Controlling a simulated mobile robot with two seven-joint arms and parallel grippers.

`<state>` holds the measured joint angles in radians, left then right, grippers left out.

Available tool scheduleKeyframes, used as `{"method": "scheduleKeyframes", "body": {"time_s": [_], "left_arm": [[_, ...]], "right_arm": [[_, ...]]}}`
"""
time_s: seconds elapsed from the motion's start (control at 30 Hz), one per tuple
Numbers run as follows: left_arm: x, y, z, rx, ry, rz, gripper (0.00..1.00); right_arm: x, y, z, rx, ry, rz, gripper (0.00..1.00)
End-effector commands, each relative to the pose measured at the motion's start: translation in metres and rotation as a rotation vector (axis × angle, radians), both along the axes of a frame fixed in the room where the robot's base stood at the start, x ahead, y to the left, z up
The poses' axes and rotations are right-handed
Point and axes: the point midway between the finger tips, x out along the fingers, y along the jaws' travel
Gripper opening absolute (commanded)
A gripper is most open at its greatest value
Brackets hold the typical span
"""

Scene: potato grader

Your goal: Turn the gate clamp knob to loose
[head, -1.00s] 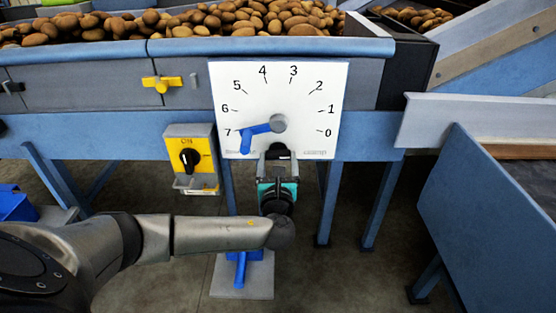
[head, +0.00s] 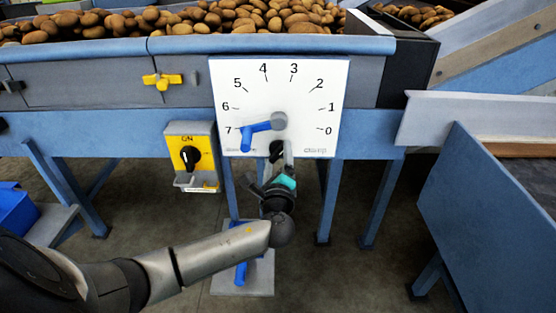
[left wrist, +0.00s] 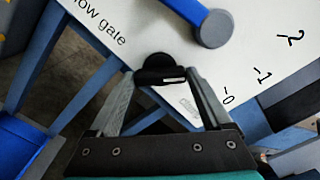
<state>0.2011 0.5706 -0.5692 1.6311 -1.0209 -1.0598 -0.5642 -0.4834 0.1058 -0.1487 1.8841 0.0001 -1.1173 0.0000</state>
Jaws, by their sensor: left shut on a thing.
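The black gate clamp knob (head: 276,149) sits at the bottom edge of the white dial plate (head: 300,85), between small lettering on either side. My left gripper (head: 281,154) is shut on the knob from below and in front, rolled over to one side. The left wrist view shows the knob (left wrist: 160,68) between the two fingertips (left wrist: 162,76), with a pale mark on its front edge. The fingers hide part of the knob and the lettering. My right gripper is not in view.
A yellow switch box (head: 190,155) hangs to the left. Blue legs (head: 328,200) stand behind my gripper. A blue panel (head: 490,210) stands to the right. Potatoes fill the top.

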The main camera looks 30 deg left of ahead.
Motion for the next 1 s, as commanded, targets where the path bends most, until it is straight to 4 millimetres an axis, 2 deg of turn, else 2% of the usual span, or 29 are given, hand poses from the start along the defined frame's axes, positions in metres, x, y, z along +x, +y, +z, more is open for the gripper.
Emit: {"method": "scheduleKeyframes", "body": {"time_s": [0.03, 0.5, 0.7, 1.0], "left_arm": [[-0.001, -0.001, -0.004, -0.043, -0.02, 0.001, 0.27], [-0.001, -0.001, -0.005, -0.391, -0.233, 0.002, 0.27], [-0.001, 0.0, -0.005, -0.486, -0.292, 0.001, 0.27], [-0.001, 0.0, -0.004, -0.554, -0.334, 0.001, 0.27]], "right_arm": [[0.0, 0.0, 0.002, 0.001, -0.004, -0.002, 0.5], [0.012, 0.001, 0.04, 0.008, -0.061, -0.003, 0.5], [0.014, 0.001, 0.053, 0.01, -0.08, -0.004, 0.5], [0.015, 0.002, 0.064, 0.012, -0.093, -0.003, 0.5]]}}
